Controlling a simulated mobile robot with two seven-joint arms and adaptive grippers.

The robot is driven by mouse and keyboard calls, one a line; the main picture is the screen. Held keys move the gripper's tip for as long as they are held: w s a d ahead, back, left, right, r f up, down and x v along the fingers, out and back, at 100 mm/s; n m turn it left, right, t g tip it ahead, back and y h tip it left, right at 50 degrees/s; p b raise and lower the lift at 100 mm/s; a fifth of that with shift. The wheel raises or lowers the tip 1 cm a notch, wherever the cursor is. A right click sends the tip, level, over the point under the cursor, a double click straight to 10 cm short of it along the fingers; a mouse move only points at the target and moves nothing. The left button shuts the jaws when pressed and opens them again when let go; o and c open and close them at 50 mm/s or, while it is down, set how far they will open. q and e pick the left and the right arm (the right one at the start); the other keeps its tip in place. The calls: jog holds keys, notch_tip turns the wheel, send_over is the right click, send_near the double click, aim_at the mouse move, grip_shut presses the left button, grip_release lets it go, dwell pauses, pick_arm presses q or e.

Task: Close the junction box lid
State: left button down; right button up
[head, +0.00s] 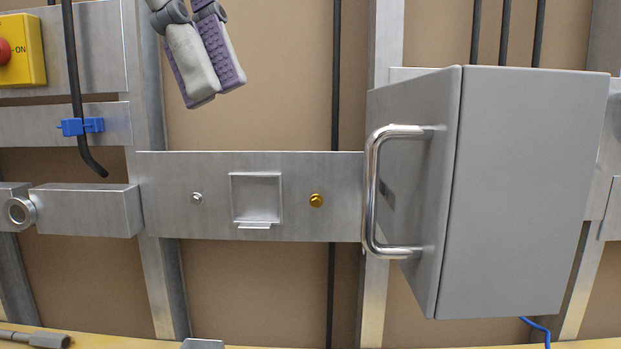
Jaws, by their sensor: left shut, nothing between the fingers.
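The junction box (525,190) is a grey metal box on the right of the head view. Its broad plain face is toward me, and a narrower side face (408,190) recedes to the left. A curved metal handle (371,190) stands out from that side face. I cannot tell which panel is the lid or how far it stands open; the box's inside is hidden. My left gripper (216,97) hangs at the top, left of the box and well apart from the handle. Its grey and purple fingers are together and empty. My right gripper is not in view.
A metal plate (158,195) with a square recess, a silver knob (197,198) and a gold knob (316,200) lies left of the box. A yellow box with a red button (22,50) is at upper left. Open space lies between gripper and handle.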

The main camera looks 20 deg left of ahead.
pick_arm(q)
jog(key=d+f, duration=0.7)
jog(key=f, duration=0.1)
jog(key=shift+w, duration=0.4)
jog(key=shift+d, duration=0.15)
